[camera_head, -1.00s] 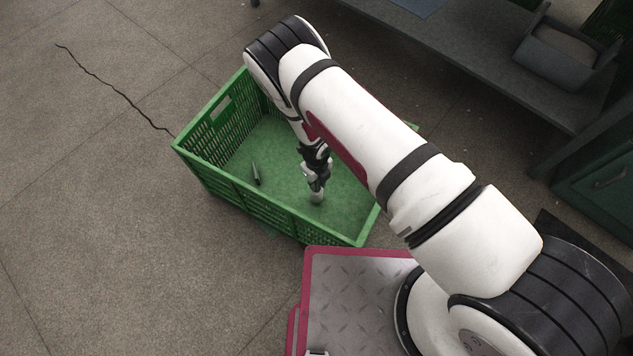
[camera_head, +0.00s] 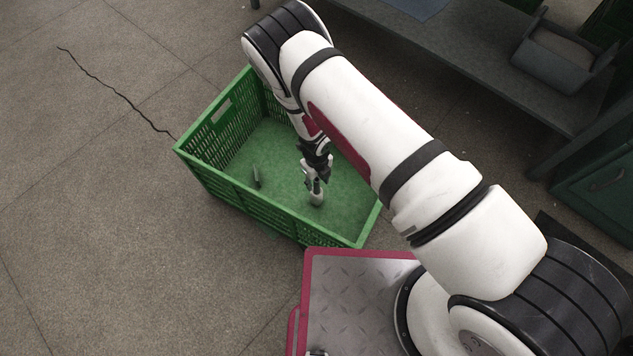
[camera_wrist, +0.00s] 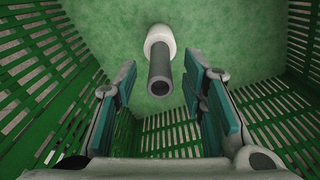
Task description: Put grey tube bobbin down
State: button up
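The grey tube bobbin (camera_wrist: 160,75) shows in the wrist view as a grey tube with a pale, wider part at its far end. It stands on the floor of the green crate, its hollow end facing the camera. In the head view the bobbin (camera_head: 317,193) is small, just below my gripper (camera_head: 315,176). In the wrist view my gripper (camera_wrist: 163,100) is open, its teal finger pads apart on both sides of the tube with gaps between. The green crate (camera_head: 270,213) surrounds the bobbin and my gripper.
Slatted crate walls (camera_wrist: 45,85) rise close on both sides in the wrist view. A dark low bench (camera_head: 480,60) is behind at right. Bare floor lies left of the crate.

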notch_tip(320, 180, up, 9)
jog(key=p, duration=0.2)
jog(key=shift+p, duration=0.3)
jog(key=shift+f, duration=0.1)
notch_tip(320, 180, up, 30)
jog(key=w+a+n+y, duration=0.2)
jog(key=n+y, duration=0.2)
jog(key=n, duration=0.5)
jog(key=s+d+r+n+y, duration=0.1)
jog(key=s+d+r+n, duration=0.2)
jog(key=r, duration=0.4)
jog(key=s+d+r+n, duration=0.2)
jog(key=s+r+n, duration=0.1)
jog(key=r, duration=0.4)
jog(key=s+d+r+n+h, duration=0.1)
jog(key=s+d+r+n, duration=0.2)
jog(key=s+d, duration=0.3)
jog(key=s+d+r+n+h, duration=0.2)
jog(key=s+d+n, duration=0.3)
jog(key=s, duration=0.6)
jog(key=s+d+r+n+h, duration=0.2)
jog(key=s+d+r+n, duration=0.2)
jog(key=s+d, duration=0.3)
jog(key=shift+s+d+r+n, duration=0.3)
jog(key=shift+s+d+r, duration=0.1)
jog(key=shift+s+r, duration=0.25)
